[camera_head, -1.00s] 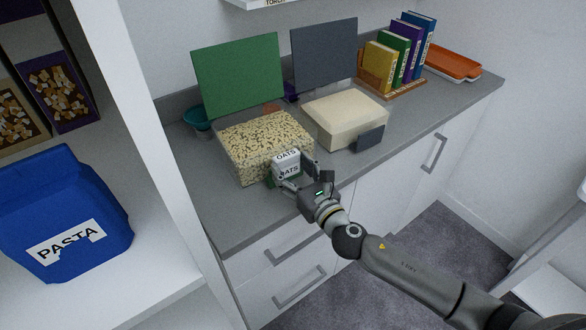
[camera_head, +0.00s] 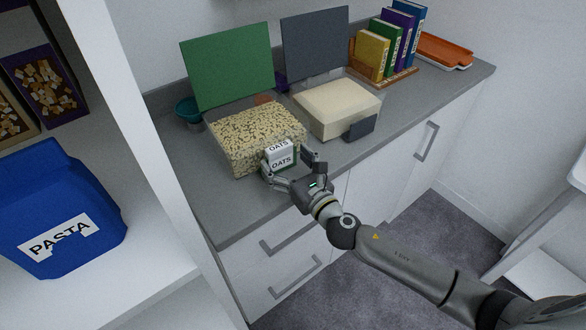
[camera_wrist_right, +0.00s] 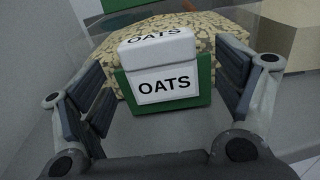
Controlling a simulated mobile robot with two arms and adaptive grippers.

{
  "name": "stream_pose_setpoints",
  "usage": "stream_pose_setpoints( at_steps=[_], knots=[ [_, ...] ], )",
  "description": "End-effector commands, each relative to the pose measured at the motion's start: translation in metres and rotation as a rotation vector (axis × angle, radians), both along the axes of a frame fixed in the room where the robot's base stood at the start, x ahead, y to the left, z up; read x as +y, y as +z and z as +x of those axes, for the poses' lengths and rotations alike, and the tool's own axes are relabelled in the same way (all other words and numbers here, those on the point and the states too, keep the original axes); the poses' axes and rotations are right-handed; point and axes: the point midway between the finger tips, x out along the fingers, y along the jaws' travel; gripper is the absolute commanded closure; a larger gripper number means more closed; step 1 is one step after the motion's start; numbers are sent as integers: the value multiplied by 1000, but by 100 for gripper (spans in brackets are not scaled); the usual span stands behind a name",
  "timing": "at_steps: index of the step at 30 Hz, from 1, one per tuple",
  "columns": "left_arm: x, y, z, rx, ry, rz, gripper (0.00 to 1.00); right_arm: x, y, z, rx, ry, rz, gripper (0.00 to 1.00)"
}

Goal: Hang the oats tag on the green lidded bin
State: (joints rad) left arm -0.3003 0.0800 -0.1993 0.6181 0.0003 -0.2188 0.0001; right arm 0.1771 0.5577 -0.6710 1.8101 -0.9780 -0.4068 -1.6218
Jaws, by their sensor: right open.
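The green lidded bin is a clear box full of oats (camera_head: 245,140) with its green lid (camera_head: 228,72) raised. The white oats tag (camera_head: 279,156) sits on the bin's near side, over a green plate at its front right. In the right wrist view the tag (camera_wrist_right: 165,84) is bent over the plate's top edge, with "OATS" on its top and front; the green plate (camera_wrist_right: 204,82) shows around it. My right gripper (camera_head: 289,167) is open, its fingers apart on either side of the tag, with gaps visible in the wrist view. My left gripper is not in view.
A second bin (camera_head: 338,106) with a grey lid (camera_head: 315,45) and grey front plate stands to the right. Books (camera_head: 385,45) and an orange tray (camera_head: 444,50) are further right. A blue pasta bag (camera_head: 62,215) is on the left shelf. The counter's front strip (camera_head: 240,205) is clear.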

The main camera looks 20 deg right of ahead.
Motion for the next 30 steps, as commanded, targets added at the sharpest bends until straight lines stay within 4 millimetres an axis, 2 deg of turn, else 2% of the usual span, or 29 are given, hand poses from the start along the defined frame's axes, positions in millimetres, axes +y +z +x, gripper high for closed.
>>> stream_pose_setpoints(
  at_steps=[5,12,18,24,30],
  knots=[
    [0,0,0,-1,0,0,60,-6,-1,-20,3,0,-2,13],
    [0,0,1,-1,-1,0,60,-19,-2,-66,5,1,0,13],
    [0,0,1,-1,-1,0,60,-28,-1,-95,4,0,0,13],
    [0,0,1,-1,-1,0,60,-32,0,-110,2,0,0,13],
    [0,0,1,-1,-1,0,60,-33,0,-114,0,0,-1,13]
  ],
)
